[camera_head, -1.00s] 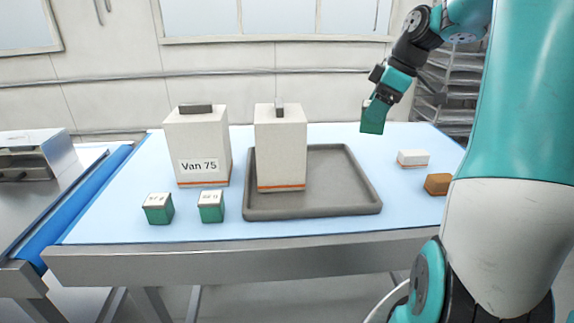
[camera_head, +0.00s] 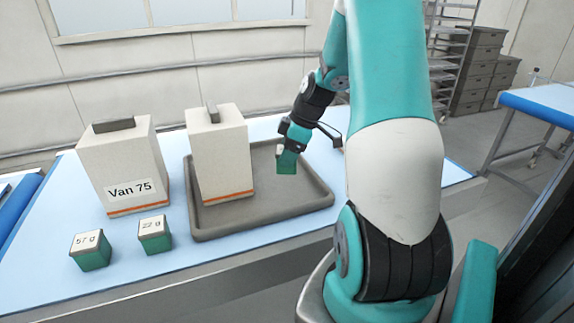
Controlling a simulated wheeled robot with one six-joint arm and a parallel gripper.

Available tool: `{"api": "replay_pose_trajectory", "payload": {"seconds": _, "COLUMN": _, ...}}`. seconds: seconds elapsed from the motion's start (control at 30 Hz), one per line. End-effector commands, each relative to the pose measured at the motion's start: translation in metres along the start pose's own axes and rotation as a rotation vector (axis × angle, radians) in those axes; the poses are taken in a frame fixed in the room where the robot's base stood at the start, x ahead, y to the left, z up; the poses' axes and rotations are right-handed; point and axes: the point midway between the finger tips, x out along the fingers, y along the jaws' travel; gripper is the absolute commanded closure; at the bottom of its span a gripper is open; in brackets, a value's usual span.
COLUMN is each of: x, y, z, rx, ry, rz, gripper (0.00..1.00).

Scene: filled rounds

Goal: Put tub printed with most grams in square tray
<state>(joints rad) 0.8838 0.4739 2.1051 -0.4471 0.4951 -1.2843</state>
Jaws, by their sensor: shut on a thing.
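My gripper (camera_head: 290,145) is shut on a green tub (camera_head: 286,163) with a pale top. The held tub appears over the right part of the grey square tray (camera_head: 265,208); its exact height above the tray floor is hard to tell, and its print is not readable. Two more green tubs stand on the blue table top at the front left. One tub (camera_head: 91,251) is printed "57 g" and the other tub (camera_head: 154,234) is printed "22 g". A tall white box (camera_head: 221,158) with an orange stripe stands at the tray's left side, hiding part of it.
A larger white box labelled "Van 75" (camera_head: 122,165) stands on the table (camera_head: 190,262) behind the two tubs. The front right part of the tray is clear. A rack (camera_head: 447,60) and stacked crates (camera_head: 481,65) stand behind at the right.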

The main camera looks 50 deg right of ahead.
Motion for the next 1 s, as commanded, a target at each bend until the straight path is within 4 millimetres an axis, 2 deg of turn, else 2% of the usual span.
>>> {"api": "replay_pose_trajectory", "payload": {"seconds": 0.17, "x": 0.014, "y": 0.000, "z": 0.006, "rx": 0.002, "ry": 0.000, "rz": -0.001, "gripper": 0.66}}
{"api": "replay_pose_trajectory", "payload": {"seconds": 0.4, "x": 0.043, "y": 0.000, "z": 0.018, "rx": 0.002, "ry": 0.000, "rz": -0.002, "gripper": 0.66}}
{"api": "replay_pose_trajectory", "payload": {"seconds": 0.77, "x": 0.049, "y": 0.001, "z": 0.021, "rx": 0.000, "ry": 0.000, "rz": 0.002, "gripper": 0.66}}
{"api": "replay_pose_trajectory", "payload": {"seconds": 0.8, "x": 0.048, "y": 0.001, "z": 0.021, "rx": 0.000, "ry": 0.000, "rz": 0.002, "gripper": 0.36}}
{"api": "replay_pose_trajectory", "payload": {"seconds": 0.9, "x": 0.047, "y": 0.001, "z": 0.020, "rx": 0.001, "ry": 0.000, "rz": 0.002, "gripper": 0.15}}
{"api": "replay_pose_trajectory", "payload": {"seconds": 1.0, "x": 0.047, "y": 0.001, "z": 0.020, "rx": 0.001, "ry": 0.000, "rz": 0.001, "gripper": 0.15}}
